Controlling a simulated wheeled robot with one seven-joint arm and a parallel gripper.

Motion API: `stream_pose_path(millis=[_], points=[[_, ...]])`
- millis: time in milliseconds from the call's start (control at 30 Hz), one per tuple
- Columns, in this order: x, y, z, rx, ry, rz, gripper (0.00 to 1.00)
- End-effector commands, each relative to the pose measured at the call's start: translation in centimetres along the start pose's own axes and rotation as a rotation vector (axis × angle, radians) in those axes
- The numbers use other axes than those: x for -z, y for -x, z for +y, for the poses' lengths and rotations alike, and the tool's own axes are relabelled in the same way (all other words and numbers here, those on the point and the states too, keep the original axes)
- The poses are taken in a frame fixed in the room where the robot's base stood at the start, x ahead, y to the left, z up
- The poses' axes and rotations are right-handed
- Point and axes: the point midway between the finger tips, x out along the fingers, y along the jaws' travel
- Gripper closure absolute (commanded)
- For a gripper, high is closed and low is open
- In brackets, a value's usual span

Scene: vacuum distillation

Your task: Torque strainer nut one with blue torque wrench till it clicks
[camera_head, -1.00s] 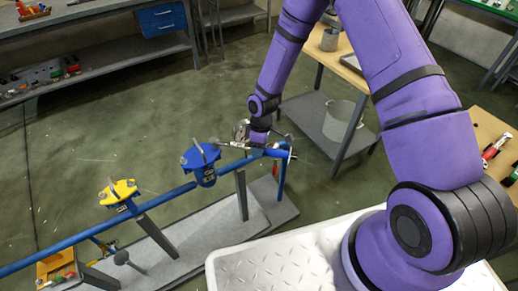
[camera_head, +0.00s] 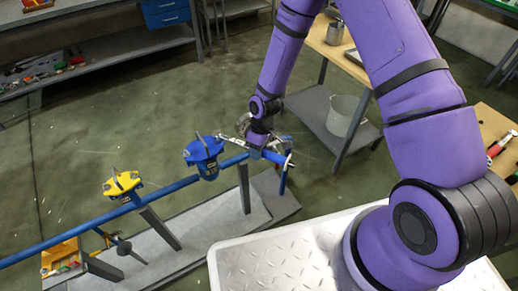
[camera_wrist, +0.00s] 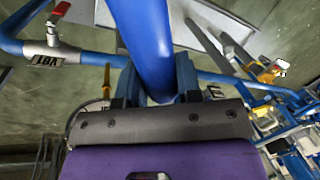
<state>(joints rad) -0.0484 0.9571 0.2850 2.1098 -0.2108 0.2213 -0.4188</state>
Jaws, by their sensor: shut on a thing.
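My gripper (camera_head: 262,152) is shut on the blue handle of the torque wrench (camera_wrist: 150,45), which runs between its two fingers in the wrist view. In the head view the wrench's silver shaft (camera_head: 233,142) reaches left from the gripper towards the top of the blue strainer (camera_head: 205,157). The strainer sits on the blue pipe, with a grey bar across its top. Strainer nut one cannot be made out, and I cannot tell whether the wrench head sits on a nut.
A yellow-topped strainer (camera_head: 122,187) sits farther left on the blue pipe (camera_head: 75,226). Grey posts carry the pipe over a grey base plate. The wrist view shows a red-handled valve (camera_wrist: 58,22) beside the pipe. A bench with a bucket (camera_head: 345,116) stands behind my arm.

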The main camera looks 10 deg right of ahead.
Motion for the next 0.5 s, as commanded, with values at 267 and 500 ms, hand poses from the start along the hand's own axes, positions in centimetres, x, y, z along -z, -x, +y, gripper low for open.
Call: stream_pose_path(millis=[267, 500], points=[[0.1, -0.4, -1.9, -0.001, -0.112, 0.025, 1.00], [0.1, -0.5, -2.4, -0.002, -0.145, 0.033, 1.00]])
